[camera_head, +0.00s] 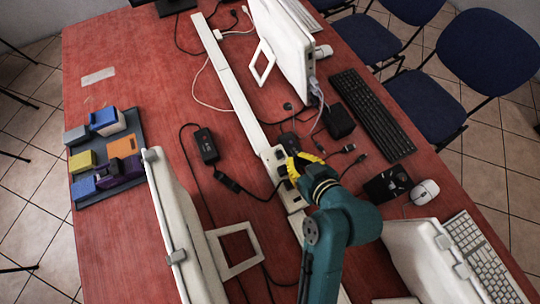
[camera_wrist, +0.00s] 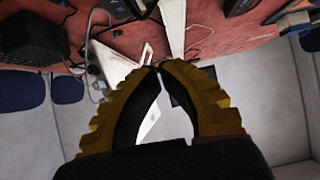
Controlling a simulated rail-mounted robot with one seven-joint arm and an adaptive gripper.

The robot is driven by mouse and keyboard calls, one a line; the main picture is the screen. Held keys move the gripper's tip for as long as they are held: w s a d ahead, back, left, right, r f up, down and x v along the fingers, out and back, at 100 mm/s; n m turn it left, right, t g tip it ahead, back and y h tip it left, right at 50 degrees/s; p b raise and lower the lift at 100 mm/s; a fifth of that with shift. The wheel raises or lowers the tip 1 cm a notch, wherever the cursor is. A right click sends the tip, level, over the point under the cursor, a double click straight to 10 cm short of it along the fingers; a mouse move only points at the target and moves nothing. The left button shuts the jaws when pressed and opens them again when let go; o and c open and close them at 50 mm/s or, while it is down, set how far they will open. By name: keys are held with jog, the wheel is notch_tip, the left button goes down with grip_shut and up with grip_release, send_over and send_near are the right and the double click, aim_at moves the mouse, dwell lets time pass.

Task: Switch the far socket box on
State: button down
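A long white channel (camera_head: 236,90) runs down the middle of the red table. A white socket box (camera_head: 273,158) is set in it just left of my gripper, with dark plugs or sockets at it, partly hidden by the fingers. Farther along the channel, a small white fitting (camera_head: 217,34) has a white cable beside it; I cannot tell if it is a socket box, nor any switch's state. My gripper (camera_head: 297,163) has yellow, ridged fingers and is over the nearer box. In the wrist view, its fingertips (camera_wrist: 158,68) meet with nothing visible between them.
White monitors (camera_head: 285,45) stand close on both sides of the channel, one (camera_head: 172,215) near at left. Black adapters (camera_head: 206,146) and loose cables lie around. A keyboard (camera_head: 372,115) is at right and an organizer (camera_head: 107,155) at left. The left table area is fairly clear.

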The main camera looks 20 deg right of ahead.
jog(key=shift+s+d+f, duration=0.1)
jog(key=shift+d, duration=0.2)
jog(key=b, duration=0.3)
send_over(282, 152)
jog(key=f, duration=0.6)
jog(key=shift+s+a+f, duration=0.1)
jog(key=shift+s+f, duration=0.1)
notch_tip(282, 152, down, 3)
jog(key=shift+w+r+b, duration=0.1)
jog(key=shift+r+b, duration=0.05)
jog(key=shift+b, duration=0.25)
jog(key=shift+f, duration=0.35)
jog(key=shift+w, duration=0.1)
